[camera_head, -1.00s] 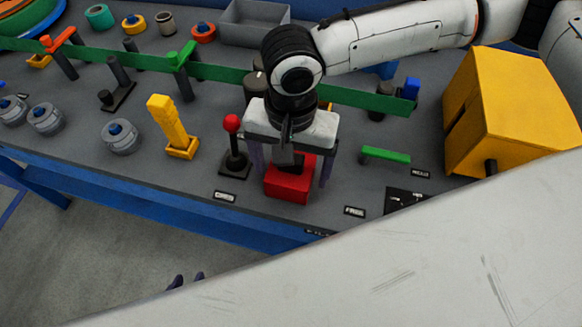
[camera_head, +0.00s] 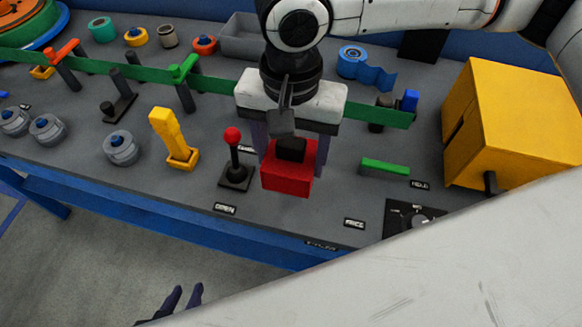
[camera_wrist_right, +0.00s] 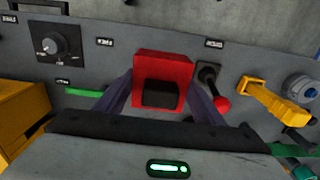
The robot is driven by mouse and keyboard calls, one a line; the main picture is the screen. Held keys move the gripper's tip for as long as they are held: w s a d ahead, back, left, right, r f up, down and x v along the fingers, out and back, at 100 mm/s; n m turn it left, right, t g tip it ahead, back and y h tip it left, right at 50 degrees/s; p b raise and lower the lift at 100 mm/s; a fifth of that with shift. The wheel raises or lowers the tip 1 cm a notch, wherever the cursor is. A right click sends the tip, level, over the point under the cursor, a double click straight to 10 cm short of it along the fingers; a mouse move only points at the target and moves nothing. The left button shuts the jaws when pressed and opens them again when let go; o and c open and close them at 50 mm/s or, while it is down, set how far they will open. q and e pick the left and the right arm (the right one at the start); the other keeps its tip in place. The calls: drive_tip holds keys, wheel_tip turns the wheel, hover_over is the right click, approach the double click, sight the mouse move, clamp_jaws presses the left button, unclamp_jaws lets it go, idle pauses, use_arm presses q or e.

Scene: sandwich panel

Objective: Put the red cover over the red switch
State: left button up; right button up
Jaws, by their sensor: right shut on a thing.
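The red cover (camera_head: 287,181) is a red box with a black block on its top side. My right gripper (camera_head: 290,160) comes down from above and is shut on it, one purple finger on each side. In the right wrist view the cover (camera_wrist_right: 162,66) sits between the two fingers. I see no separate red switch; it may be hidden behind or under the cover. I cannot tell whether the cover touches the panel. My left gripper (camera_head: 183,299) shows only its purple fingertips at the bottom edge, apart and empty, away from the panel.
A red-knobbed lever (camera_head: 234,160) stands just left of the cover, and a yellow switch (camera_head: 171,137) further left. A green bar (camera_head: 385,167) and a large yellow box (camera_head: 515,125) are on the right. A green rail (camera_head: 215,77) runs behind. A dial (camera_head: 414,219) is front right.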

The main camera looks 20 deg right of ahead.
sight(292, 141)
drive_tip(key=shift+r, duration=1.15)
drive_tip(key=shift+r+p, duration=0.85)
drive_tip(key=shift+r, duration=0.15)
drive_tip(key=shift+d+f, duration=0.1)
